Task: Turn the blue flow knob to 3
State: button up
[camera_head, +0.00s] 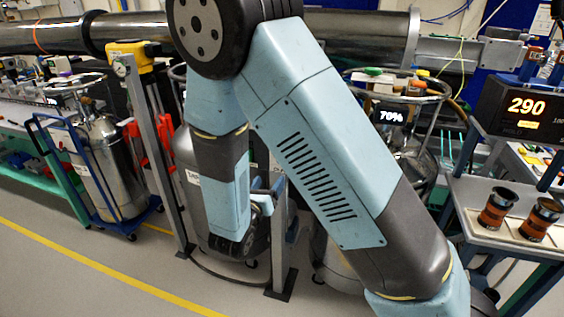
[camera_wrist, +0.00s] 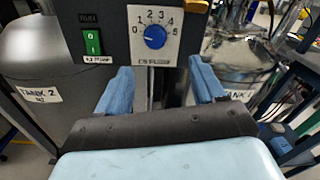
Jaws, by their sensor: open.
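The blue flow knob (camera_wrist: 155,37) sits on a white dial plate (camera_wrist: 153,52) numbered from 0 to 5, on a dark panel at the top of the wrist view. A small pale mark on the knob seems to point left, near 0, but it is too small to be sure. My gripper (camera_wrist: 161,80) is open and empty. Its two blue fingers stand apart, below the knob and to either side of it in the picture, and do not touch it. In the head view my arm hides the knob and panel.
A green switch (camera_wrist: 93,42) is left of the dial. Tank 2 (camera_wrist: 30,65) and Tank 1 (camera_wrist: 240,55) flank the panel. A cart with a 290 display (camera_head: 525,107) and two copper-coloured cylinders (camera_head: 498,208) stands right. Floor at front left (camera_head: 60,270) is clear.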

jog(key=x, duration=1.3)
jog(key=shift+w+a+f, duration=0.2)
jog(key=shift+w+a, duration=0.1)
jog(key=shift+w, duration=0.1)
